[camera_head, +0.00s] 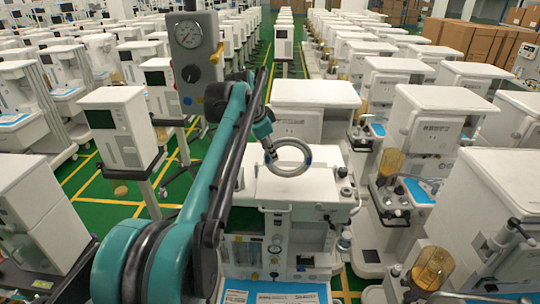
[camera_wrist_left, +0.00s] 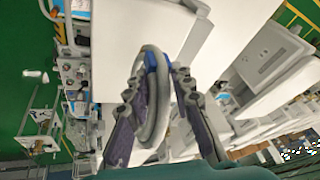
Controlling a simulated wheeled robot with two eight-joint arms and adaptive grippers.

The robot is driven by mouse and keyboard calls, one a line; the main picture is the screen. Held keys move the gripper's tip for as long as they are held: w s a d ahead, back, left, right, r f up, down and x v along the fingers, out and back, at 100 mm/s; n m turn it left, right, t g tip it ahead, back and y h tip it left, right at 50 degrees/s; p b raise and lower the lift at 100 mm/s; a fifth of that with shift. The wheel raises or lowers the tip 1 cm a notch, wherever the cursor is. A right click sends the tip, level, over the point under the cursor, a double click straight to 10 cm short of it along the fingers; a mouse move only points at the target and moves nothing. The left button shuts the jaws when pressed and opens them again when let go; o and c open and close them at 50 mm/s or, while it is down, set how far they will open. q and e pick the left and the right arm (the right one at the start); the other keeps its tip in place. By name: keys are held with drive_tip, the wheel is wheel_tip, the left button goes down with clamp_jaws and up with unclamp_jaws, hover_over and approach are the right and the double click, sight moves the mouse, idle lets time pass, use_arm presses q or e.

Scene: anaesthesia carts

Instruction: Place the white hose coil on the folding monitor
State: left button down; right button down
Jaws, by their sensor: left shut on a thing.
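The white hose coil (camera_head: 288,158) is a pale ring with dark bluish bands, held in the air above the white cart in front of me. My left gripper (camera_head: 268,148) is shut on its left side. In the left wrist view the coil (camera_wrist_left: 143,110) passes between the two fingers of the gripper (camera_wrist_left: 158,75), near a blue band. A white boxy unit (camera_head: 310,100) stands on the cart just behind the coil; I cannot tell for sure whether it is the folding monitor. My right gripper is not in view.
The cart's flat white top (camera_head: 275,190) lies below the coil. A grey column with a round gauge (camera_head: 187,36) stands at the left. A boxed unit on a stand (camera_head: 118,130) is further left. Rows of carts fill both sides, with green floor (camera_head: 120,190) between.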

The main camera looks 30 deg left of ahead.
use_arm(q)
drive_tip(key=shift+f, duration=0.65)
drive_tip(key=shift+w+f, duration=0.15)
drive_tip(key=shift+f, duration=0.3)
drive_tip(key=shift+f, duration=0.1)
drive_tip(key=c, duration=1.3)
unclamp_jaws()
